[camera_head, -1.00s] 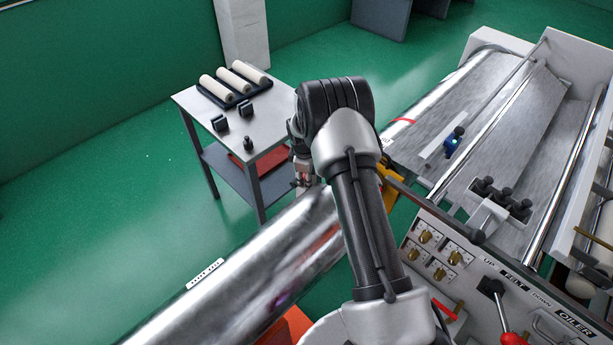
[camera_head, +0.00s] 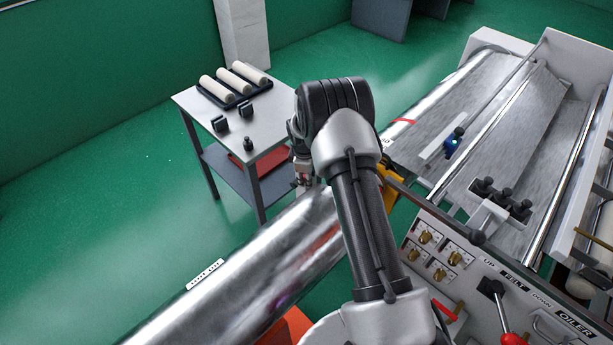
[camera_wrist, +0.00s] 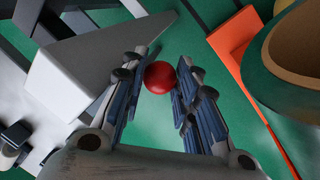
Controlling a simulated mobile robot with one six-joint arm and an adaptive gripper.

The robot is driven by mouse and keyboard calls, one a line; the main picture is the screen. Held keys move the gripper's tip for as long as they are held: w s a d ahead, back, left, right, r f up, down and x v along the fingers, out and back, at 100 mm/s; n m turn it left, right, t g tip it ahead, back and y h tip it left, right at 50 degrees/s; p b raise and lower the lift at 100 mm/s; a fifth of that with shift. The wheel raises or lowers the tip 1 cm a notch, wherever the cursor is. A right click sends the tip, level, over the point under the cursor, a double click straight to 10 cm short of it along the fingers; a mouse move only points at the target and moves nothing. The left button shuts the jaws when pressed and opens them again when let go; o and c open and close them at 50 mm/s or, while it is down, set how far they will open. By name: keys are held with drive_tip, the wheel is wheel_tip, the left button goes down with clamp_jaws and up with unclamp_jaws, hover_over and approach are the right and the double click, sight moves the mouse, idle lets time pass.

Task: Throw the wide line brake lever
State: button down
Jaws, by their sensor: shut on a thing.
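In the wrist view, a round red knob (camera_wrist: 159,77) sits between the fingertips of my gripper (camera_wrist: 160,82). The fingers are closed in on it from both sides. The knob looks like the end of the brake lever; the lever's shaft is not visible behind it. In the head view my gripper (camera_head: 304,178) is small and mostly hidden behind my arm, near the far side of the shiny roll, and the knob cannot be made out there.
A side table (camera_head: 187,99) with several pale rollers on a dark tray (camera_head: 262,86) stands beyond the roll. The shiny metal roll (camera_head: 240,270) crosses below my arm. The machine's control panel (camera_head: 465,275) is at right. Green floor is open at left.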

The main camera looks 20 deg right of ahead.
drive_tip(key=shift+w, duration=0.1)
drive_tip(key=shift+w+a+g+b, duration=0.2)
drive_tip(key=shift+w+g+b, duration=0.15)
drive_tip(key=shift+g+b, duration=0.1)
drive_tip(key=shift+w+a+r+g+h, duration=0.1)
drive_tip(key=shift+w+r+g+h, duration=0.15)
drive_tip(key=shift+r+h, duration=0.1)
drive_tip(key=c, duration=1.5)
unclamp_jaws()
drive_tip(key=shift+r, duration=0.1)
drive_tip(key=shift+w+r, duration=0.1)
drive_tip(key=shift+r, duration=0.35)
drive_tip(key=r, duration=0.3)
drive_tip(key=a+r, duration=0.1)
drive_tip(key=r, duration=0.3)
drive_tip(key=a+r, duration=0.1)
drive_tip(key=r, duration=0.2)
drive_tip(key=shift+s+r, duration=0.35)
drive_tip(key=shift+r, duration=0.05)
